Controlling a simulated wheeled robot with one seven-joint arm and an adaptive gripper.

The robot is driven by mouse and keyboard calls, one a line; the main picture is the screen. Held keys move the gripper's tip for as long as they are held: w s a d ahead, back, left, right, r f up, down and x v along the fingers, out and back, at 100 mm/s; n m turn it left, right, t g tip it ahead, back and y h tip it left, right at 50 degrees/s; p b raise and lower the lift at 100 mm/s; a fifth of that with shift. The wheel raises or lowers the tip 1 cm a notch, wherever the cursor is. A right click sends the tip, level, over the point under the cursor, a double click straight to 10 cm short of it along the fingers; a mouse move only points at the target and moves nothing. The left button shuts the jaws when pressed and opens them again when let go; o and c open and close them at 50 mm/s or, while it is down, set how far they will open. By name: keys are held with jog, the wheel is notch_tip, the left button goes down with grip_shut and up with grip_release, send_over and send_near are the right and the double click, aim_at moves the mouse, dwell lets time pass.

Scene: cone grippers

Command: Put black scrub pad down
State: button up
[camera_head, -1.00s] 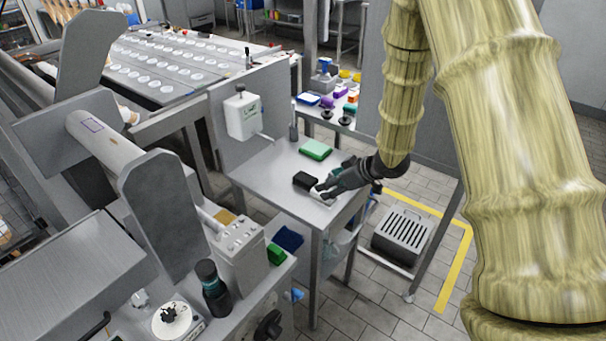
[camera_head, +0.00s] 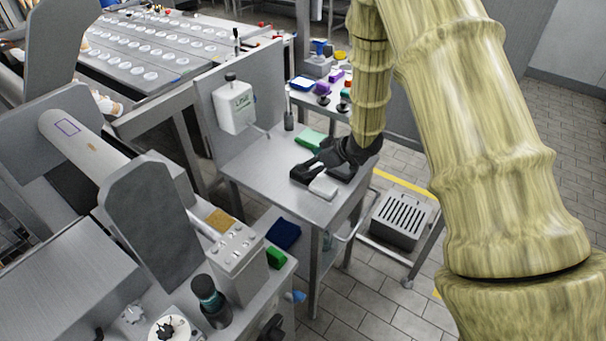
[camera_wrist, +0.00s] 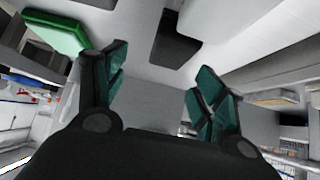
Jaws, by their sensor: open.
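The black scrub pad (camera_head: 301,175) lies on the metal table (camera_head: 262,177), partly hidden by my gripper in the head view. In the wrist view the black pad (camera_wrist: 176,40) is a dark block beyond the fingertips, on the pale tabletop. My gripper (camera_wrist: 160,65) has its teal-padded fingers spread, with nothing between them. In the head view my gripper (camera_head: 312,166) is low over the table, close beside the black pad; I cannot tell whether they touch.
A green pad (camera_head: 310,139) lies behind the gripper; it also shows in the wrist view (camera_wrist: 57,33). A white block (camera_head: 323,187) sits just in front. The table's left part is clear.

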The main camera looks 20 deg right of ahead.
jog(key=shift+a+f, duration=0.25)
jog(key=shift+a, duration=0.05)
jog(key=shift+s+p+x, duration=0.25)
jog(key=shift+p+x, duration=0.55)
jog(key=shift+x, duration=1.5)
jog(key=shift+a+f, duration=0.1)
jog(key=c, duration=0.9)
jog(key=shift+c, duration=0.2)
